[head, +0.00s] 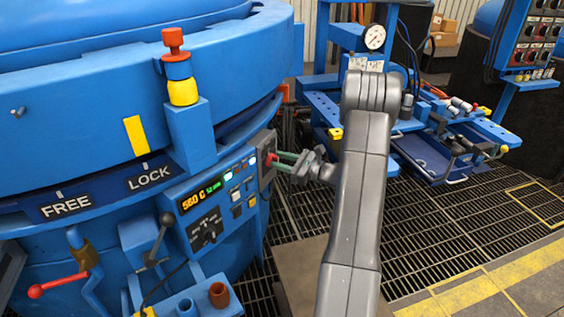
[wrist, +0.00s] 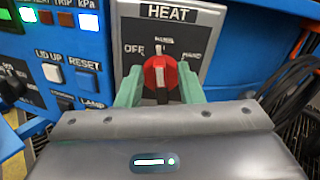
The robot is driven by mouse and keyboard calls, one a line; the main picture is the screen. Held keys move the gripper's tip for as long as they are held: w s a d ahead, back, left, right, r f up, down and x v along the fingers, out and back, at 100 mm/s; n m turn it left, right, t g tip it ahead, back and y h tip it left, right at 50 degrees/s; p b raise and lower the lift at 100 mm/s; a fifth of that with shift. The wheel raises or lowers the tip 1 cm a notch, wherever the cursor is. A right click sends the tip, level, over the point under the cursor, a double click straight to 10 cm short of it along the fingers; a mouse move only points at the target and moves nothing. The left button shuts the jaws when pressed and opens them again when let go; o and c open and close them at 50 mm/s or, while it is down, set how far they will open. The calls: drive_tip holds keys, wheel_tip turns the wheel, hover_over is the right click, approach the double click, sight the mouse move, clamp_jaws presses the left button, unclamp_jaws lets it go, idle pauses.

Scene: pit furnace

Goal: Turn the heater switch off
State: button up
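The heater switch (wrist: 160,74) is a red round knob on a grey plate marked HEAT, with OFF at the left and HAND at the right. Its pointer stands about upright, toward the middle mark, in the wrist view. The red knob also shows in the head view (head: 271,159), on the right end of the blue control panel. My gripper (wrist: 160,88) has its green fingers on either side of the knob. The fingertips lie close against its edges; I cannot tell whether they press on it. My gripper (head: 280,160) reaches it from the right in the head view.
The panel display (head: 198,197) and several buttons (wrist: 83,63) lie left of the switch. Black cables (wrist: 290,85) hang at its right. A red-handled lever (head: 58,284) is at the lower left. A blue tool bench (head: 430,140) stands behind my arm.

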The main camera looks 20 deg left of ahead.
clamp_jaws()
drive_tip(key=n+b, duration=0.2)
drive_tip(key=b, duration=0.1)
drive_tip(key=n+b, duration=0.3)
drive_tip(key=s+n+b, duration=0.1)
drive_tip(key=n+b, duration=0.1)
drive_tip(key=shift+f+b, duration=0.35)
drive_tip(key=shift+b, duration=0.05)
drive_tip(key=shift+n, duration=0.4)
unclamp_jaws()
drive_tip(key=shift+r, duration=0.1)
